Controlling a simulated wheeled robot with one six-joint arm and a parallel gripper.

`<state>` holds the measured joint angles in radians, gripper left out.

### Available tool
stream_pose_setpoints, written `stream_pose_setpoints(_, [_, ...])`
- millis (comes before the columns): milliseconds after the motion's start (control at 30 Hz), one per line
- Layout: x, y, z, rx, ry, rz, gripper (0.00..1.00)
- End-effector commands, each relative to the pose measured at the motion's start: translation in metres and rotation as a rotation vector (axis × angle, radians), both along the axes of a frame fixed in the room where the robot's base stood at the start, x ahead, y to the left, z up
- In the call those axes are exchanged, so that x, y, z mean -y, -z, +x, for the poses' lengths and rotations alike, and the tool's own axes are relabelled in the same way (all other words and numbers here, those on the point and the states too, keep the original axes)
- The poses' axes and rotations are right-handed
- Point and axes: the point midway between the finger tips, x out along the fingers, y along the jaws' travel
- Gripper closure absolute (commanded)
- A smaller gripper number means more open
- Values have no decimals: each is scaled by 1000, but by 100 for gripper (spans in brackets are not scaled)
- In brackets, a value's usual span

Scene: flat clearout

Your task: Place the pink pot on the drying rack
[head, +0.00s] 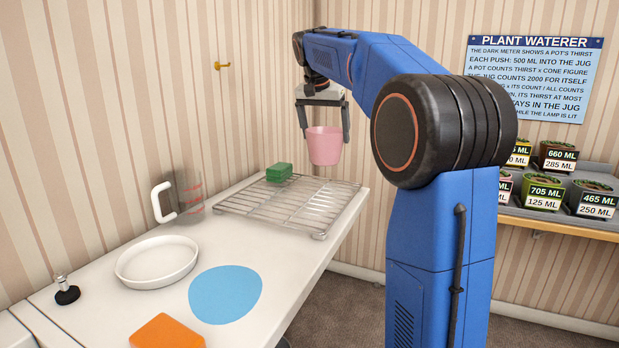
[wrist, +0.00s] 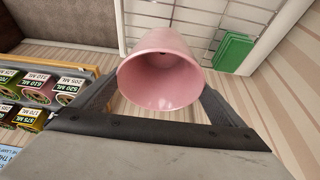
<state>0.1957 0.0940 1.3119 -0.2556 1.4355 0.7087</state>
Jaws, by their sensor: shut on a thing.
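The pink pot (head: 325,146) is held in my gripper (head: 325,118), whose two fingers are shut on its sides. The pot is upright in the head view, raised above the far right part of the drying rack (head: 262,212). In the wrist view the pink pot (wrist: 160,75) sits between the fingers of my gripper (wrist: 158,95), its open top and empty inside facing the camera. The wire drying rack (wrist: 195,25) shows behind and below it. The rack lies flat on the far end of the white counter.
A green block (head: 279,172) lies on the rack's back left part; the rest is bare. A clear jug (head: 186,196), white dish (head: 157,262), blue mat (head: 225,294) and orange piece (head: 166,332) are on the counter. Labelled plant pots (head: 545,193) stand on a shelf at right.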

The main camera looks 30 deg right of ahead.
Motion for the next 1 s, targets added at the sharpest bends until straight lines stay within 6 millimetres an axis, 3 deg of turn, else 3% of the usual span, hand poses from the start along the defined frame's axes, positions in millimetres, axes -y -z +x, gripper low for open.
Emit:
stream_pose_setpoints(200, [0,33,-1,0,0,0,59])
stream_pose_setpoints(467, [0,50,-1,0,0,0,59])
stream_pose_setpoints(700, [0,80,-1,-1,-1,1,59])
stream_pose_setpoints(1000, [0,85,0,1,0,0,59])
